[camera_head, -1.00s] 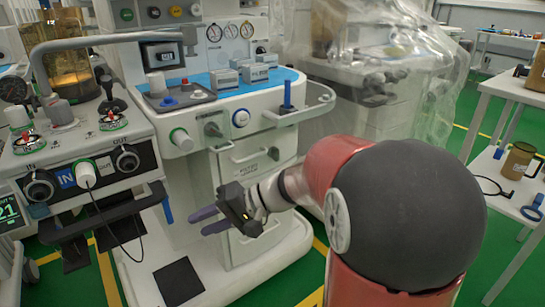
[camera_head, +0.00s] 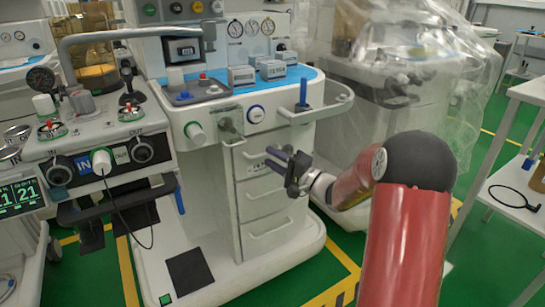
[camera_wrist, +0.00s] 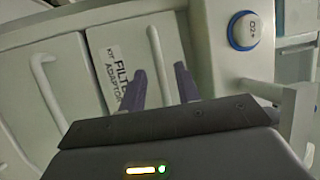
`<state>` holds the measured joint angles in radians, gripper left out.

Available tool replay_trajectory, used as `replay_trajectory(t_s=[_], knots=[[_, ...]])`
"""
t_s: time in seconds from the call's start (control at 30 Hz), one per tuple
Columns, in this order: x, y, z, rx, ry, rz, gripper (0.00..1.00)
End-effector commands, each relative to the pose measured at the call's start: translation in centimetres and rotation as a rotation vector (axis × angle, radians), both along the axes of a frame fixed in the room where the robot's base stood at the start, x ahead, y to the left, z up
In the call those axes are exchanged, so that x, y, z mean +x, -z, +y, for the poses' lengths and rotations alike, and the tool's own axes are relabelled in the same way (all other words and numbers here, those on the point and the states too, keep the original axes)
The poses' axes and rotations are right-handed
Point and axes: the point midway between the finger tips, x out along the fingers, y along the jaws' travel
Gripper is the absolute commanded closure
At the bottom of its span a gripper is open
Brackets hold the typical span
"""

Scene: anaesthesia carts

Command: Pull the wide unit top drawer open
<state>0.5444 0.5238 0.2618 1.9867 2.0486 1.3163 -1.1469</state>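The white cart (camera_head: 228,190) in the middle has a stack of drawers on its front. Its top drawer (camera_wrist: 108,75) looks closed and bears a label with "FILTER" in the wrist view. The top drawer's pale bar handle (camera_wrist: 153,42) shows there, partly hidden by my fingers. My gripper (camera_head: 270,157) is in front of the upper drawers in the head view. In the wrist view my gripper (camera_wrist: 160,82) is open, its two dark fingers apart. The handle's near end lies in line with the gap between them; I cannot tell whether they touch it.
A lower drawer's handle (camera_wrist: 45,85) is at the left of the wrist view. A side rail (camera_head: 318,112) juts out above my gripper. A plastic-covered machine (camera_head: 385,70) stands behind right, a white table (camera_head: 520,190) at far right. Green floor lies between.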

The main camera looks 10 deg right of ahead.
Motion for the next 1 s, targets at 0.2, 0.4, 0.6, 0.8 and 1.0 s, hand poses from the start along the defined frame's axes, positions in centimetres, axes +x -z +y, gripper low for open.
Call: replay_trajectory(t_s=[0.2, 0.4, 0.6, 0.8, 1.0], knots=[[0.67, -0.14, 0.62, 0.001, 0.0, 0.001, 0.68], [0.65, -0.14, 0.6, 0.001, 0.0, 0.001, 0.71], [0.64, -0.13, 0.59, 0.001, 0.0, 0.001, 0.98], [0.63, -0.12, 0.58, 0.0, 0.0, 0.001, 1.0], [0.57, -0.06, 0.4, -0.001, 0.0, 0.001, 1.0]])
